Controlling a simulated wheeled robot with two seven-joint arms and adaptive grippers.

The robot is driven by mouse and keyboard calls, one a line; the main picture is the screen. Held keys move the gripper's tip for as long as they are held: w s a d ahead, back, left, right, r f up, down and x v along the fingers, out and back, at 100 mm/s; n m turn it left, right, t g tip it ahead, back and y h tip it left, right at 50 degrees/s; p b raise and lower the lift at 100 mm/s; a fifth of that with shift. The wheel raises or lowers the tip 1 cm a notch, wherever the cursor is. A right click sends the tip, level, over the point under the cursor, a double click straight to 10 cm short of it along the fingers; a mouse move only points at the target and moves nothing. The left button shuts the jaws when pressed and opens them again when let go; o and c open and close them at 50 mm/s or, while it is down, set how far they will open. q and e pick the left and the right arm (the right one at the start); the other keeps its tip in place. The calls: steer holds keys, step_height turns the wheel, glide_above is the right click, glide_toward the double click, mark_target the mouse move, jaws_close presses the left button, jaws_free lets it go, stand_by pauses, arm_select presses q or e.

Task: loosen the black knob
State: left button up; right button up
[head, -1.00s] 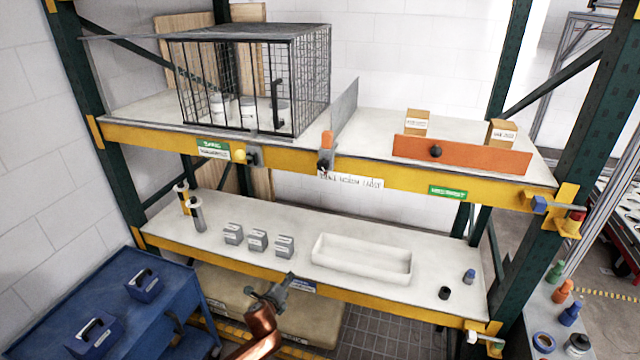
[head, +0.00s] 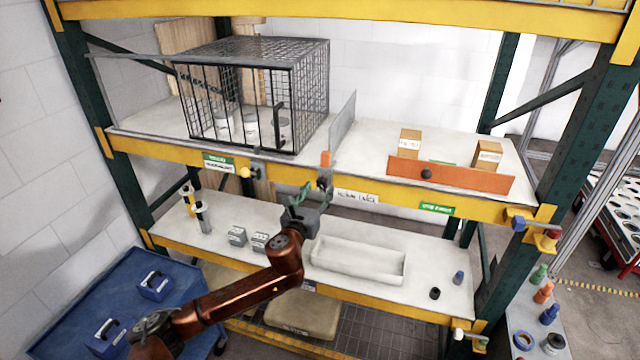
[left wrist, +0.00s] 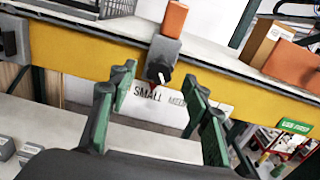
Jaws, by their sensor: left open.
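A black knob (left wrist: 156,73) sits on the front of a grey clamp block (left wrist: 162,55) on the yellow upper beam. An orange piece (left wrist: 174,18) stands above the block. In the head view the knob (head: 324,181) is partly crowded by my gripper and the orange piece (head: 325,159) shows above it. My left gripper (head: 312,192) is open and empty in front of the beam. In the left wrist view the knob appears between the two green fingertips of the gripper (left wrist: 160,79). I cannot tell whether they touch it. My right gripper is out of view.
A wire cage (head: 310,90) and grey divider (head: 343,122) stand on the upper shelf. Below are a white tray (head: 358,276) and grey blocks (head: 237,236). A yellow knob (head: 244,172) sticks out further left.

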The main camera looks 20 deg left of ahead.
mark_target(322, 183)
arm_select(q)
steer(key=shift+w, duration=1.25)
steer(key=shift+c, duration=0.4)
steer(key=c, duration=1.1)
steer(key=shift+o, duration=0.2)
